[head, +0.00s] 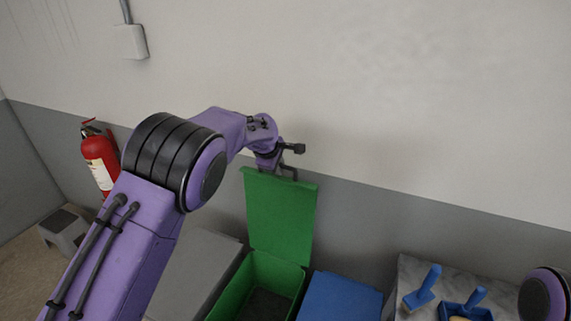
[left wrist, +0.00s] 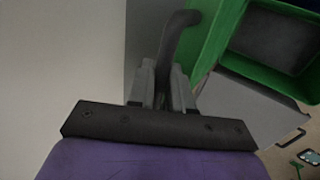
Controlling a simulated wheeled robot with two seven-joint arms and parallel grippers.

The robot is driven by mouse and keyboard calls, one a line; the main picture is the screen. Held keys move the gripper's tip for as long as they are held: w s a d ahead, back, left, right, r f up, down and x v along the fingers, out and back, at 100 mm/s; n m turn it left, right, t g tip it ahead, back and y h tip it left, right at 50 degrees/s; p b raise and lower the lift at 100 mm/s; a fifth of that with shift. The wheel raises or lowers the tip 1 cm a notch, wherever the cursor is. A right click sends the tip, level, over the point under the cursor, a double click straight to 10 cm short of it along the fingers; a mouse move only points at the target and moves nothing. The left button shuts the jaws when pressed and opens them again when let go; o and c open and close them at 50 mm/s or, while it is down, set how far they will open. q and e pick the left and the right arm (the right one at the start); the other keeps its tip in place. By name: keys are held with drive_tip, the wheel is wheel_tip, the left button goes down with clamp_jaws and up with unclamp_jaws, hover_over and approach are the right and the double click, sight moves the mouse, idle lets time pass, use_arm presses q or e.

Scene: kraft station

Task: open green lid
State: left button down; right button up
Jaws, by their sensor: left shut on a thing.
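The green lid (head: 280,215) stands raised, nearly upright, at the back of the green bin (head: 236,290). The bin's dark inside shows below it. My left gripper (head: 287,162) is at the lid's top edge, close to the wall. In the left wrist view my left gripper (left wrist: 163,85) is shut on a dark curved handle (left wrist: 178,40). Green parts of the lid and bin (left wrist: 222,30) show beyond it. My right gripper is out of view; only a piece of my right arm shows at the lower right of the head view.
A grey bin (head: 205,265) stands left of the green one and a blue lid (head: 340,298) right of it. A bench (head: 415,270) at the right holds a blue brush (head: 422,290) and dustpan. A red extinguisher (head: 100,158) hangs at the left. The wall is close behind.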

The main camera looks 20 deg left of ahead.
use_arm(q)
drive_tip(key=shift+a+f, duration=0.1)
drive_tip(key=shift+a, duration=0.1)
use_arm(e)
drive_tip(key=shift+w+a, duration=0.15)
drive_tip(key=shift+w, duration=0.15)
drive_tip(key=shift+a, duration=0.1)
use_arm(q)
drive_tip(key=c, duration=1.2)
unclamp_jaws()
drive_tip(key=shift+o, duration=0.2)
drive_tip(key=shift+d, duration=0.1)
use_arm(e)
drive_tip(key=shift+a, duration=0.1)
use_arm(q)
drive_tip(key=shift+s, duration=0.1)
